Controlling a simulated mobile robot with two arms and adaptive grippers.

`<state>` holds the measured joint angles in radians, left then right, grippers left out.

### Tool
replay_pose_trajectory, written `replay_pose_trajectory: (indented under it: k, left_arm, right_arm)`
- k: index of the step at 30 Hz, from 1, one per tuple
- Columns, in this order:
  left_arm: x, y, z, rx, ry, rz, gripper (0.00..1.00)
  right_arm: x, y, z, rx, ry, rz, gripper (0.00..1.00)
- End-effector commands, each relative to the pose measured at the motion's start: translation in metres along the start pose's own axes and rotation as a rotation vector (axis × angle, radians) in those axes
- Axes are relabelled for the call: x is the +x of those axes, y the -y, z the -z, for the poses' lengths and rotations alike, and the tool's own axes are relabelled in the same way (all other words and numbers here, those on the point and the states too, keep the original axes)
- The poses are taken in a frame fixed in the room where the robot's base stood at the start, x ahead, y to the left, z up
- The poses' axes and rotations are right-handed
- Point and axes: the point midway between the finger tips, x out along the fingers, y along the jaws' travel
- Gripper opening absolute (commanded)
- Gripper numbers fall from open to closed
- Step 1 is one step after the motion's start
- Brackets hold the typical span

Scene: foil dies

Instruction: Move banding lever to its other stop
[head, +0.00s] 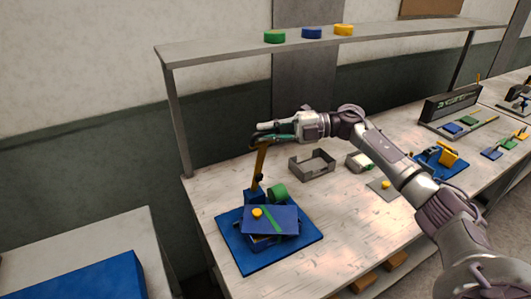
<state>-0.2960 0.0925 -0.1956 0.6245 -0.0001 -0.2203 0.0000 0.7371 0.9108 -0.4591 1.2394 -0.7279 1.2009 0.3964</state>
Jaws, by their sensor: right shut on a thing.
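The banding lever (260,162) is a yellow-orange bar rising from the blue banding device. It stands close to upright, with its top leaning slightly right. My right gripper (262,135) comes in from the right and is shut on the lever's top end, which its fingers partly hide. The device has a blue base plate (305,238), a raised blue plate (283,213) with a green band across it, a yellow knob (257,212) and a green roll (278,192) beside the lever's foot. My left gripper is not in view.
The wooden bench (345,230) has clear room right of the device. A grey open tray (312,166) lies behind it. A shelf (220,50) above carries green, blue and yellow discs. Other blue and yellow fixtures (440,160) stand farther right.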

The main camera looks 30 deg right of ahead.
Motion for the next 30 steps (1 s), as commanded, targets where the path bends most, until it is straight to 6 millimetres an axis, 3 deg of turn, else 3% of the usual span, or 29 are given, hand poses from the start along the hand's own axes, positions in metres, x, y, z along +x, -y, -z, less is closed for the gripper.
replay_pose_trajectory:
  k: [1,6,26,27,30]
  left_arm:
    - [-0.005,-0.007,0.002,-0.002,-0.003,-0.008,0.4]
    - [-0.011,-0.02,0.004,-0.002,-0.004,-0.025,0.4]
    - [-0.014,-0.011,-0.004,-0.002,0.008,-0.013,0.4]
    - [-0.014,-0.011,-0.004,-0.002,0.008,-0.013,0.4]
    - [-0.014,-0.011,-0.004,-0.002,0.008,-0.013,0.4]
  right_arm:
    - [0.004,-0.009,-0.004,0.02,-0.009,0.007,0.0]
    - [0.011,-0.014,-0.021,0.086,-0.009,0.035,0.0]
    - [0.015,-0.015,-0.034,0.136,-0.004,0.058,0.0]
    - [0.015,-0.015,-0.034,0.136,-0.004,0.057,0.19]
    - [0.015,-0.015,-0.034,0.136,-0.003,0.057,0.36]
